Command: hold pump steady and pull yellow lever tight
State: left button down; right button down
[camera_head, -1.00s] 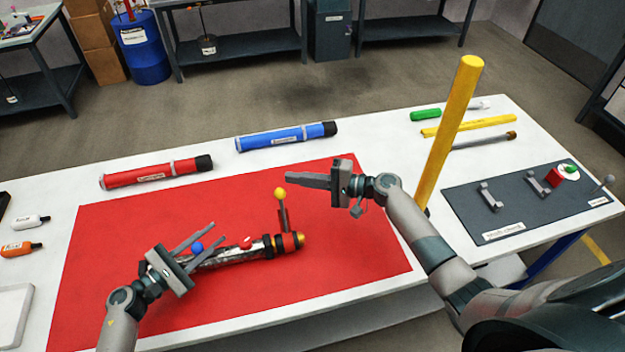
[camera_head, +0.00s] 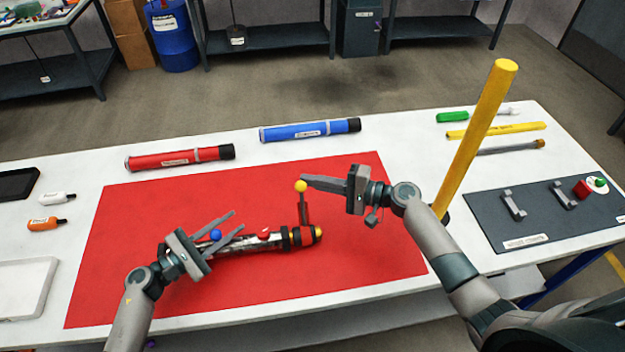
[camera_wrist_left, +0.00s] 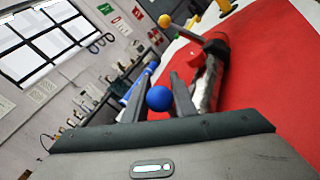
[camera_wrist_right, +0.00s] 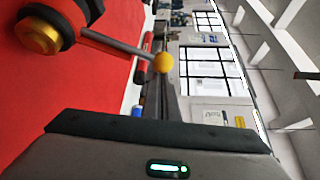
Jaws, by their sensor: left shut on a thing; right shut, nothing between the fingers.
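Red (camera_head: 180,157) and blue (camera_head: 310,131) tubes lie behind the red mat (camera_head: 370,255). A tall yellow post (camera_head: 475,140) stands right, beside my right arm. A dark board (camera_head: 530,215) with brackets lies at right. The mat in front of the pump is clear.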

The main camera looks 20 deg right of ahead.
jog(key=shift+s, duration=0.1)
pick_arm(q)
jog(key=shift+f, duration=0.1)
pick_arm(e)
jog(key=s+a+n+t+y, duration=0.1)
jog(key=s+n+y, duration=0.3)
jog(key=s+n, duration=0.5)
jog(key=shift+s+a+r+y, duration=0.4)
jog(key=shift+s+a+r, duration=0.05)
jog(key=shift+s, duration=2.6)
